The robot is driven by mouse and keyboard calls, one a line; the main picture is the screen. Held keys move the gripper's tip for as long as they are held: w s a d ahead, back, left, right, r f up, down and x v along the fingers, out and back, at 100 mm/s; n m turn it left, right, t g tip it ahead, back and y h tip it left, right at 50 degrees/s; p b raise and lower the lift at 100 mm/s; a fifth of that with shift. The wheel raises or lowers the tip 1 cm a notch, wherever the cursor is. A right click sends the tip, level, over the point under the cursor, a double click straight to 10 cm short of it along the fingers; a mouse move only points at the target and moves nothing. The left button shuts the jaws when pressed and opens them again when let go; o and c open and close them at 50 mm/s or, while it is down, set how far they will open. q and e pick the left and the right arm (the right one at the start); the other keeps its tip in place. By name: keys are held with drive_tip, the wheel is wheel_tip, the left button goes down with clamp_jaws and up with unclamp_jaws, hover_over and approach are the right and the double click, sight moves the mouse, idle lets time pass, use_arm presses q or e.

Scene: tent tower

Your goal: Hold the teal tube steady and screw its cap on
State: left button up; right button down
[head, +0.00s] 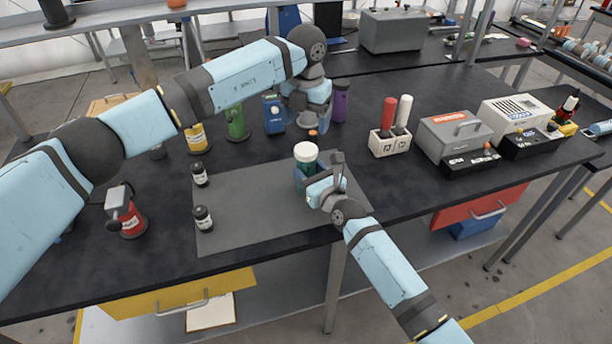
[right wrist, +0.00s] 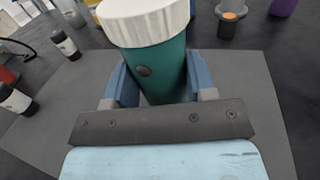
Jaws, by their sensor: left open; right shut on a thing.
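The teal tube (head: 308,168) stands upright over the grey mat, with a wide white cap (head: 305,151) on its top. My right gripper (head: 308,178) is shut on the tube's body below the cap. In the right wrist view the teal tube (right wrist: 163,72) sits between the two blue fingers, and the white cap (right wrist: 145,22) covers its top. I cannot tell how tightly the cap sits. My left gripper (head: 301,122) is open, behind and above the tube and apart from it; its fingertips are partly hidden.
Two small dark bottles (head: 203,218) stand on the left of the grey mat (head: 240,225). A small orange-topped item (head: 313,134), a blue box (head: 273,114) and a purple bottle (head: 340,102) stand near my left gripper. A two-slot holder (head: 389,146) is to the right. The mat's front is clear.

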sight(306, 149)
use_arm(q)
drive_tip(key=n, duration=0.6)
drive_tip(key=shift+n, duration=0.4)
drive_tip(key=n, duration=0.6)
drive_tip(key=shift+f, duration=0.1)
drive_tip(key=shift+f, duration=3.95)
drive_tip(key=shift+c, duration=0.4)
